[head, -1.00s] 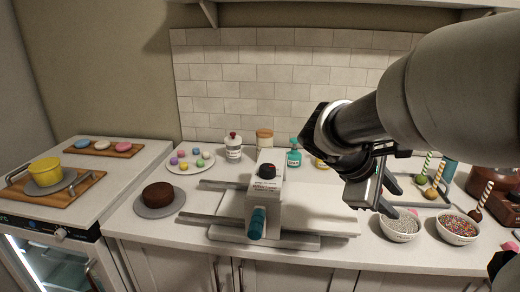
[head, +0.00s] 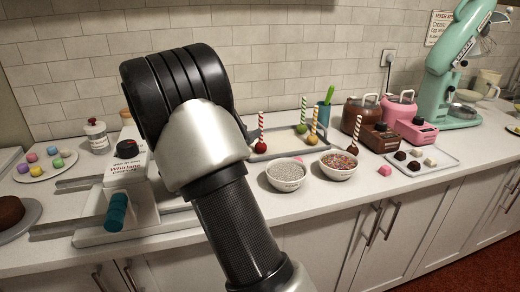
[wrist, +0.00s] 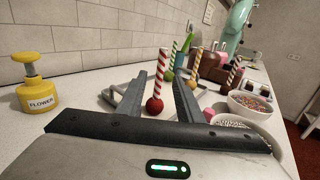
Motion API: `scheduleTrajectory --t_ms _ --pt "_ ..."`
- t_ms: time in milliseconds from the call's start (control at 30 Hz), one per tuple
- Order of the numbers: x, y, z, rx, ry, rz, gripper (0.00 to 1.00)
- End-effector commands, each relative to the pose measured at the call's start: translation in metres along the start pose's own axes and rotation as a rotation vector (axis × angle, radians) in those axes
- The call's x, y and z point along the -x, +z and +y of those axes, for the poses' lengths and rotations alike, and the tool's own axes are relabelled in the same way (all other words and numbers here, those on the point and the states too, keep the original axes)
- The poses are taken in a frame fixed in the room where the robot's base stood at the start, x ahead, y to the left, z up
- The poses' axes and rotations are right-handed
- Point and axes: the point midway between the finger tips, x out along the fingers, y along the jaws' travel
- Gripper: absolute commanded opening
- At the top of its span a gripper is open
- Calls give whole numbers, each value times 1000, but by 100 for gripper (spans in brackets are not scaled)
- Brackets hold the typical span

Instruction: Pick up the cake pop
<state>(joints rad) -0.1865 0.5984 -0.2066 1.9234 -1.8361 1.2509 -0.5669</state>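A red cake pop (head: 261,147) with a red-and-white striped stick stands upright at the left end of a grey tray (head: 286,149). A green cake pop (head: 302,128) and a gold cake pop (head: 312,138) stand to its right. A brown cake pop (head: 357,130) stands further right. In the wrist view my gripper (wrist: 160,82) is open and low over the counter. The red cake pop (wrist: 155,105) shows between its fingers, apparently touching neither; I cannot tell how deep it sits.
A bowl of white sprinkles (head: 286,175) and a bowl of coloured sprinkles (head: 338,165) stand in front of the tray. A yellow flower stamp (wrist: 37,85) stands left of my gripper. Brown and pink melting pots (head: 400,110) stand right.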

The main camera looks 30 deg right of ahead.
Motion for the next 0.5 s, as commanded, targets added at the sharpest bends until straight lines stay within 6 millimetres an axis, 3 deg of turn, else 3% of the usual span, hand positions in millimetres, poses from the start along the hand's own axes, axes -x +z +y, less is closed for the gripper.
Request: scheduleTrajectory --t_ms 233,500 --pt "-22 3 -1 -3 -4 -2 33" --pt "-65 2 -1 -4 -3 -1 33"
